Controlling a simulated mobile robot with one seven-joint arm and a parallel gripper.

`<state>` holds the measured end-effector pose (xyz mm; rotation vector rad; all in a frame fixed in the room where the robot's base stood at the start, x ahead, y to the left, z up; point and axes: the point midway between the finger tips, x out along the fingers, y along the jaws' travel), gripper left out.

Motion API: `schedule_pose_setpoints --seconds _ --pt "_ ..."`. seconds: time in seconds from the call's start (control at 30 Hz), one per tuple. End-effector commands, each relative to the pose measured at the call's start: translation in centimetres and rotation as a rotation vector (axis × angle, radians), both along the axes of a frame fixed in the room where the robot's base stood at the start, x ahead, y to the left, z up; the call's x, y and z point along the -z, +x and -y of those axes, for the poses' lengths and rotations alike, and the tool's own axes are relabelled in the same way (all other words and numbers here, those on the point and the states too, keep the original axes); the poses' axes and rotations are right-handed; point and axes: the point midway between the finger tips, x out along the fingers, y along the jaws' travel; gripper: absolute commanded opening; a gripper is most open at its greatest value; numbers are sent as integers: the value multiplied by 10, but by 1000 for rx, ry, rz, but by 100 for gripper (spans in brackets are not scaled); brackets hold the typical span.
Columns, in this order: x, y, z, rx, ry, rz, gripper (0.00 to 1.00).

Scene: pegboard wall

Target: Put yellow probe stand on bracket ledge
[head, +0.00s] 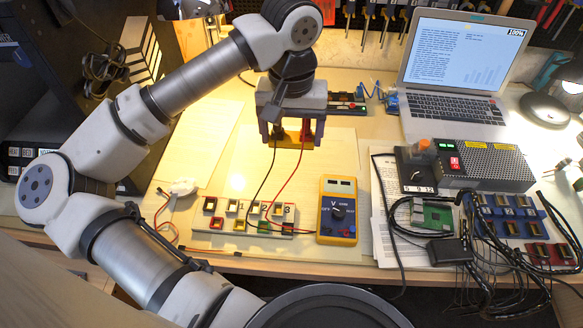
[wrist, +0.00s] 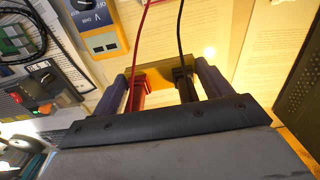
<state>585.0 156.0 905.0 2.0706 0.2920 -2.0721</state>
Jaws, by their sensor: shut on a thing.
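My gripper (head: 291,132) is above the desk, left of the middle in the head view. It is shut on the yellow probe stand (head: 289,143), which carries a red and a black probe with leads. In the wrist view the yellow stand (wrist: 160,66) shows between the two fingers (wrist: 162,92), with the red holder at the left and the black one at the right. The leads run towards the yellow multimeter (head: 338,210), which lies on the desk. I cannot pick out the bracket ledge for certain.
A white rack (head: 243,217) with coloured sockets lies in front of my gripper. A rail-like piece (head: 346,104) is behind it. A laptop (head: 455,75), a grey power supply (head: 484,165) and cabled boards (head: 515,215) fill the right. Papers (head: 215,150) lie left of my gripper.

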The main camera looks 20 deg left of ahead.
Motion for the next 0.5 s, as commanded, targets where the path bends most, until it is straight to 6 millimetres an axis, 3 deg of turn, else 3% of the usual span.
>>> schedule_pose_setpoints --seconds 0.2,0.5 --pt "50 0 0 0 -2 -1 51" --pt "82 0 1 0 -3 0 51"
